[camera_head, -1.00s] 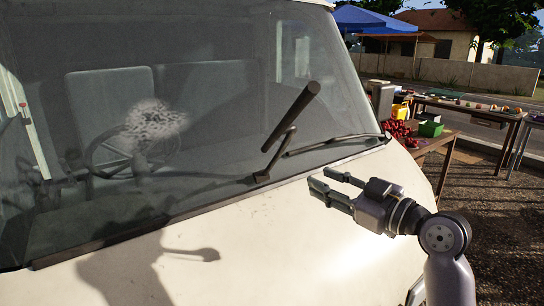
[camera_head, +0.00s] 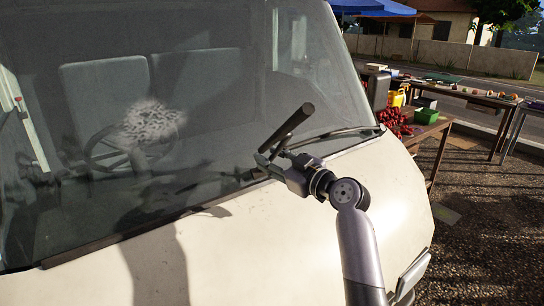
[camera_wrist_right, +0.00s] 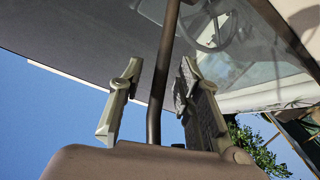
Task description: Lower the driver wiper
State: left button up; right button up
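The raised wiper (camera_head: 292,122) is a dark bar standing off the truck's windshield (camera_head: 215,120), tilted up to the right. My right gripper (camera_head: 271,160) is at its lower part, near the windshield's bottom edge. In the right wrist view, the wiper's thin dark arm (camera_wrist_right: 157,100) runs between the two fingers, with gaps visible on both sides, so the gripper is open around it. The fingers hide part of the wiper's base in the head view. My left gripper is not in view.
Another wiper (camera_head: 340,134) lies low along the glass to the right. The pale hood (camera_head: 290,240) lies below my right arm. A steering wheel (camera_head: 105,150) shows behind the glass. Tables with fruit (camera_head: 395,120) stand to the right, clear of the arm.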

jog(key=shift+c, duration=0.5)
grip_shut()
dwell(0.4)
